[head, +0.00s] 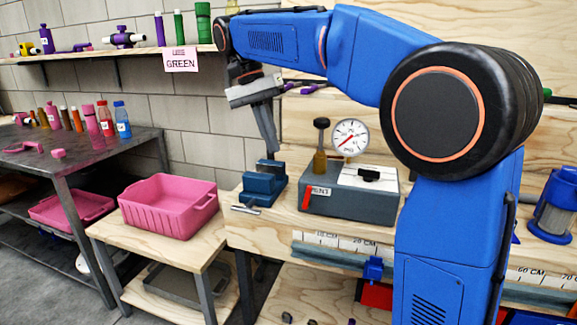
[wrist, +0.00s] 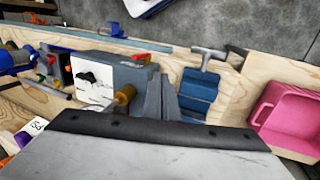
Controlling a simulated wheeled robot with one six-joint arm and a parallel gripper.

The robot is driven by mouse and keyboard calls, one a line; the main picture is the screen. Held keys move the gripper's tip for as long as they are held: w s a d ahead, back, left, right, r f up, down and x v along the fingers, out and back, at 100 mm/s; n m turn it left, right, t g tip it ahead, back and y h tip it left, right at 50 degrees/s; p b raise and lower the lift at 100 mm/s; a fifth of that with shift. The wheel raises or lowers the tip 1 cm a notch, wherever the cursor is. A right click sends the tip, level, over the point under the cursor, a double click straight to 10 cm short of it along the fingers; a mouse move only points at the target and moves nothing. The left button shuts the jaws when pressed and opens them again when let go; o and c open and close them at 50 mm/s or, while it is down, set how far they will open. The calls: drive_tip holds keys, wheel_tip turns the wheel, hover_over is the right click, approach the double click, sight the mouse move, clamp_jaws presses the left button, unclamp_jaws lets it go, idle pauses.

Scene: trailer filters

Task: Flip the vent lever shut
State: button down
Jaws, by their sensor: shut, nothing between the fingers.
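The grey test box (head: 345,205) stands on the wooden bench, with a label ending in "ENT" on its front. The small red vent lever (head: 307,198) is at the left end of that front face, pointing up and slightly tilted, beside the label. In the wrist view the red lever (wrist: 141,56) shows at the box's edge, left of the fingertips. My gripper (head: 272,148) is shut and empty, pointing down above and behind the blue vise, left of the box and apart from the lever. Its closed fingers also show in the wrist view (wrist: 162,85).
A pressure gauge (head: 350,137) and a brass post with a black knob (head: 320,145) rise from the box. A blue vise (head: 263,184) with a metal handle stands left of the box. A pink bin (head: 170,207) sits on a lower table. Bare bench lies between vise and box.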

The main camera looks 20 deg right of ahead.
sight(305, 179)
drive_tip(key=s+d+f, duration=0.4)
drive_tip(key=d+f, duration=0.1)
drive_tip(key=f, duration=0.4)
drive_tip(key=shift+d+f, duration=0.25)
drive_tip(key=shift+f, duration=0.15)
drive_tip(key=shift+s+d+r+t+y, duration=0.1)
drive_tip(key=shift+s+d+t+y, duration=0.1)
drive_tip(key=shift+d+t+y, duration=0.15)
drive_tip(key=shift+s+d+r+t+y, duration=0.1)
drive_tip(key=shift+s+d+t+y, duration=0.4)
drive_tip(key=shift+y, duration=0.35)
drive_tip(key=s+d+f+t+y, duration=0.2)
drive_tip(key=s+d+t+y, duration=0.1)
drive_tip(key=y, duration=0.3)
drive_tip(key=shift+d+f+t, duration=0.25)
drive_tip(key=shift+d+t, duration=0.6)
drive_tip(key=shift+a, duration=0.15)
